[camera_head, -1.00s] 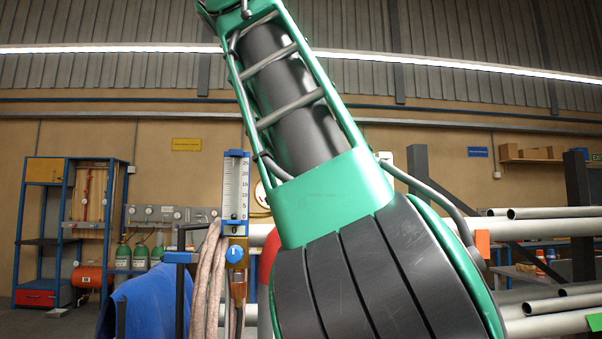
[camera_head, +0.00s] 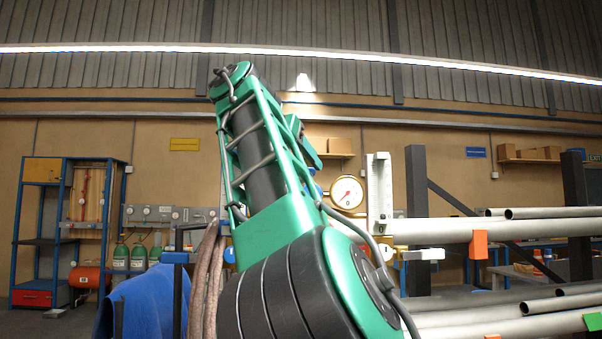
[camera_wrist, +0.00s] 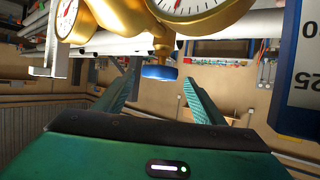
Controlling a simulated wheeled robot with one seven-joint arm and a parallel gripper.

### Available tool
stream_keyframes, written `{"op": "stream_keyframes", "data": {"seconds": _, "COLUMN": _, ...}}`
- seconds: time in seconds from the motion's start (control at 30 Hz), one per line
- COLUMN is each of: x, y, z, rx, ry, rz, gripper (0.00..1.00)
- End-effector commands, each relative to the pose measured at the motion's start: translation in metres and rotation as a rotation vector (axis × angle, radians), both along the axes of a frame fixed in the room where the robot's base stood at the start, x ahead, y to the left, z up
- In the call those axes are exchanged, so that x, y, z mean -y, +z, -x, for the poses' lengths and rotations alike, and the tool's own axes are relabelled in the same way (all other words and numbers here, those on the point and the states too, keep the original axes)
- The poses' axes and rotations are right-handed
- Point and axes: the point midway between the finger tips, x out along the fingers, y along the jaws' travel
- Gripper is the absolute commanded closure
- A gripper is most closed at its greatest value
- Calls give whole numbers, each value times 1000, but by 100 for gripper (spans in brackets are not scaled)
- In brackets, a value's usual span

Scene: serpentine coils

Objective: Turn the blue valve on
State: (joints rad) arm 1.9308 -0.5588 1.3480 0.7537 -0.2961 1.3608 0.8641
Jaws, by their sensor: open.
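A blue round knob (camera_wrist: 160,72) sits at the end of a brass stem below a gold regulator (camera_wrist: 200,18) in the wrist view. My gripper (camera_wrist: 162,71) is open and empty, its two green fingers apart. The knob appears between the fingertips in the picture; I cannot tell whether they reach around it in depth. I see no contact. In the head view a blue knob (camera_head: 229,254) shows partly at the left edge of my arm; I cannot tell whether it is the same one. My gripper is mostly hidden behind my arm there.
A blue-framed flowmeter (camera_wrist: 303,75) stands close on the right in the wrist view. A gauge (camera_head: 347,192) and a white-scaled meter (camera_head: 379,190) stand right of my arm. Brown hoses (camera_head: 206,285) hang at left. Grey pipes (camera_head: 470,229) run along the right.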

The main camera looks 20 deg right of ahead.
Motion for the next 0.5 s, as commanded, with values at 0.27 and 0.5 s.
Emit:
{"op": "stream_keyframes", "data": {"seconds": 0.27, "x": 12, "y": -7, "z": -12, "rx": 0, "ry": 0, "rz": 0, "gripper": 37}}
{"op": "stream_keyframes", "data": {"seconds": 0.5, "x": 13, "y": -7, "z": -13, "rx": 1, "ry": 1, "rz": 0, "gripper": 37}}
